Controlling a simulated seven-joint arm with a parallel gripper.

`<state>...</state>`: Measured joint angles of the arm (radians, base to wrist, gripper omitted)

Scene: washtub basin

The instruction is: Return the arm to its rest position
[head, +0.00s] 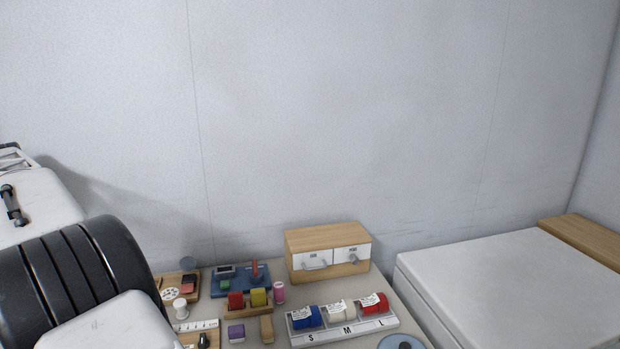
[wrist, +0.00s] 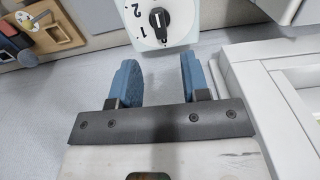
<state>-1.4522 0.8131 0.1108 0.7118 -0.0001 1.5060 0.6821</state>
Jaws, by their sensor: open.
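My gripper (wrist: 160,80) shows in the wrist view with its two blue fingers apart. Nothing is held between them; grey floor or surface shows in the gap. A pale panel with a black dial (wrist: 158,20) and printed numbers is just beyond the fingertips. I cannot tell how far it is from them. In the head view, parts of my arm (head: 75,270), black ribbed and white, fill the lower left. The gripper itself is not visible there.
In the head view, a table holds a wooden drawer box (head: 328,252), an S-M-L tray (head: 345,334) with blue, white and red rolls, and small items. A white box-like unit (head: 510,290) stands right. The wrist view shows a white frame (wrist: 245,75) at right and a wooden board (wrist: 55,35) upper left.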

